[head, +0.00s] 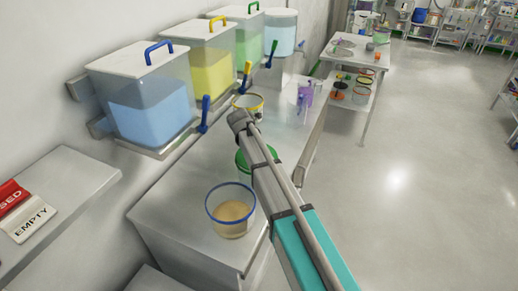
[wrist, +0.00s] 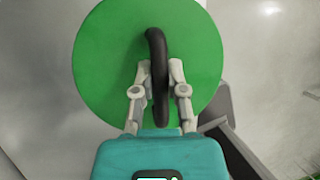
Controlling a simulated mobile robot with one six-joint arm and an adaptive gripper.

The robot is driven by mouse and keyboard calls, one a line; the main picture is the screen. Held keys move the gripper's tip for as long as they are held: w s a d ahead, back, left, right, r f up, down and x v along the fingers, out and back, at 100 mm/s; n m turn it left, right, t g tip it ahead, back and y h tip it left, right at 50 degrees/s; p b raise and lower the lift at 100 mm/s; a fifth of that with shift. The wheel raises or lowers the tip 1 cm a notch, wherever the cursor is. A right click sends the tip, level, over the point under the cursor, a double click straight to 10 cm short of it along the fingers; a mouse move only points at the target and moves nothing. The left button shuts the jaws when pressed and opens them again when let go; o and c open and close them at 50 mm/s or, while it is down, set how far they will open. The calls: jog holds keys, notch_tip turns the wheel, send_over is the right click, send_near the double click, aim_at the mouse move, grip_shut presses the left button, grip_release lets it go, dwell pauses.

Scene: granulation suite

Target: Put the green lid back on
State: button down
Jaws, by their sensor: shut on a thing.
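In the wrist view, my gripper (wrist: 159,78) is shut on the dark curved handle (wrist: 158,50) of the green lid (wrist: 107,60). The round lid fills the upper middle of that view and hides what is below it. In the head view, green edges (head: 241,159) show just left of my arm, behind the blue-rimmed tub. My arm covers most of this spot, so I cannot tell there whether the lid touches a container. My gripper is hidden in the head view.
A blue-rimmed clear tub (head: 231,216) with tan powder stands in front on the steel bench (head: 172,208). A yellow-rimmed tub (head: 254,98) stands farther back. Lidded bins with coloured contents, such as the blue one (head: 150,112), line the wall. A purple item (head: 305,95) is at the right.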

jog(key=shift+f, duration=0.2)
jog(key=c, duration=0.6)
grip_release()
jog(key=shift+w, duration=0.1)
jog(key=shift+r, duration=0.15)
